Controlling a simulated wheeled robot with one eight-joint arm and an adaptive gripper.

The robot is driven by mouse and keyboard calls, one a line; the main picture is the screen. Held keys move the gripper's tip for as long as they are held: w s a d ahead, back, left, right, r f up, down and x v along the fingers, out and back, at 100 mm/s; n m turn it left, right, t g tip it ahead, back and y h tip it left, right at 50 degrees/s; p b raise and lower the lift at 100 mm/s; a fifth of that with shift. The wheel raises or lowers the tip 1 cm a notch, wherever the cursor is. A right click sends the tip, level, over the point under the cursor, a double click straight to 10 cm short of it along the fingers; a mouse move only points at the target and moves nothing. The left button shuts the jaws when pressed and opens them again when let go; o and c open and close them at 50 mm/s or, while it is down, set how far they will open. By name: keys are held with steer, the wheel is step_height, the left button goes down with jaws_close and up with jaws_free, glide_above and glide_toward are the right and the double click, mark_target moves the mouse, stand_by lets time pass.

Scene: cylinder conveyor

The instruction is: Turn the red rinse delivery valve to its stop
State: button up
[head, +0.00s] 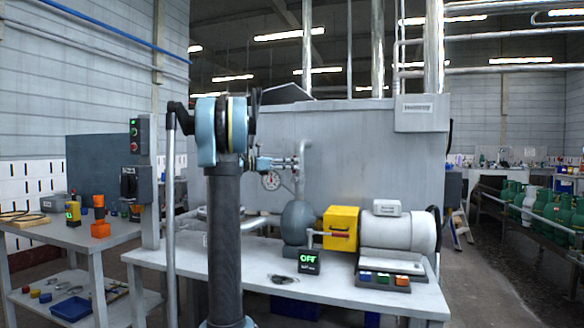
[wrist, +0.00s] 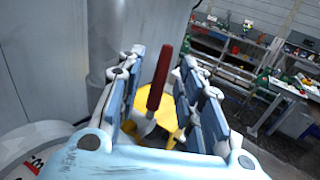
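The red valve handle (wrist: 160,76) is a long lever that stands upright between my gripper's two fingers in the wrist view. My gripper (wrist: 158,82) is open, its blue-grey fingers on either side of the handle with gaps visible. In the head view my gripper (head: 288,163) is beside the bent grey pipe (head: 304,158), above the table; the handle is too small to make out there. The pipe also shows in the wrist view (wrist: 106,38). The valve's body is mostly hidden by my gripper.
A round gauge (head: 271,181) sits just below my gripper. A dark round tank (head: 298,222), a yellow box (head: 341,228) and a display reading OFF (head: 308,261) stand on the table (head: 225,262). A large grey cabinet (head: 385,155) stands close behind.

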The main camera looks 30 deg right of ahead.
steer(key=shift+x, duration=0.85)
jaws_close()
steer(key=shift+a, duration=0.1)
